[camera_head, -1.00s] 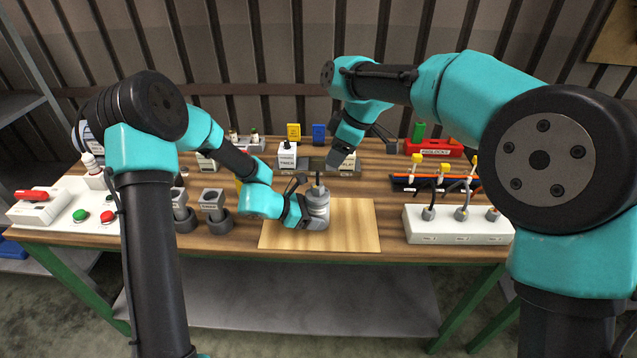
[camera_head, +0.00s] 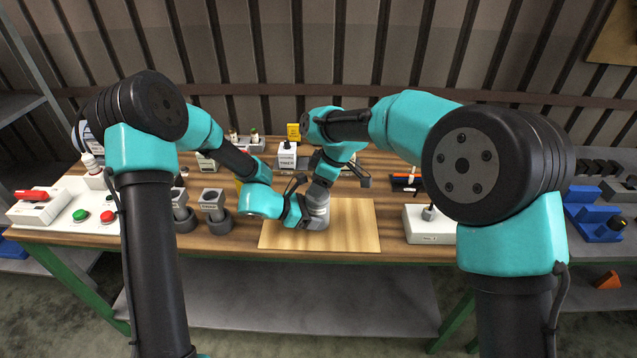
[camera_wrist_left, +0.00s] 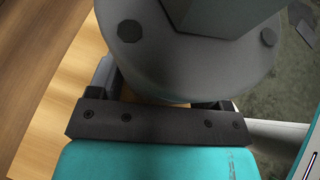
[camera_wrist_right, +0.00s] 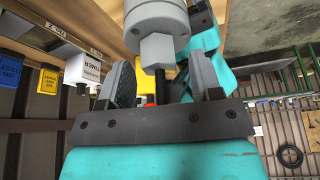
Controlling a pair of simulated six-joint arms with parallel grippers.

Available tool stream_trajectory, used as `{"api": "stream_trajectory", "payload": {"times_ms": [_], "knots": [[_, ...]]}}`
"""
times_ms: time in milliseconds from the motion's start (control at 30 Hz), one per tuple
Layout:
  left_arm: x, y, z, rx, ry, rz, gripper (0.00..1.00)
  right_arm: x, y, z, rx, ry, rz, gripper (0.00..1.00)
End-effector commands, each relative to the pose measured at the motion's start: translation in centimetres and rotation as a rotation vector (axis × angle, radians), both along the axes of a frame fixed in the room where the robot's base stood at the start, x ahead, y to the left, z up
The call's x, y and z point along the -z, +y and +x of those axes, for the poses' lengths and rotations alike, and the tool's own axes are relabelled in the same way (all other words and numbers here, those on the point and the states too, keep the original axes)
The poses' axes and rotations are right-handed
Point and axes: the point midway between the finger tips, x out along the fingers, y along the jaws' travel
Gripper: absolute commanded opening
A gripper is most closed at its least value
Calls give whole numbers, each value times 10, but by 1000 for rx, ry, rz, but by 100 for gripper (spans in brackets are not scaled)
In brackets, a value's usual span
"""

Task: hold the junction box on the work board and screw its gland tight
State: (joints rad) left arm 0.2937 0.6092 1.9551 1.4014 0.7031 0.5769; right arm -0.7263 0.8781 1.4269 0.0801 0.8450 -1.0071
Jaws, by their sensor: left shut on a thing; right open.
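The grey round junction box (camera_head: 318,214) sits on the pale wooden work board (camera_head: 352,230). My left gripper (camera_head: 305,212) is shut on the side of the box. The left wrist view shows the box's grey top with bolts (camera_wrist_left: 180,55) close between the fingers. My right gripper (camera_head: 321,188) is open right above the box. In the right wrist view, the grey hexagonal gland (camera_wrist_right: 158,50) stands on the box, with a dark cable (camera_wrist_right: 162,85) running from it. The open right fingers lie either side of the cable beside the gland. In the head view, the right gripper hides the gland.
Two grey holders (camera_head: 214,205) stand left of the board. A white block (camera_head: 418,226) is to its right, partly hidden by my right arm. A white button panel (camera_head: 92,215) is at the far left. White labelled boxes (camera_head: 287,155) stand behind. The board's right part is clear.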

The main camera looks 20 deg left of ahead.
Motion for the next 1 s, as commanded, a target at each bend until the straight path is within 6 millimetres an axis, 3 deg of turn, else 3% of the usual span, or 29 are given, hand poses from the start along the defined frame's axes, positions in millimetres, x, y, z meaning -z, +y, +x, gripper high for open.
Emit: {"api": "stream_trajectory", "payload": {"times_ms": [333,833,1000], "knots": [[0,0,0,0,-1,-1,32,4,2,0,0,0,0,59],[0,0,0,0,-1,-1,32,4,2,0,0,0,0,12],[0,0,0,0,-1,-1,32,4,1,0,9,0,0,9]]}}
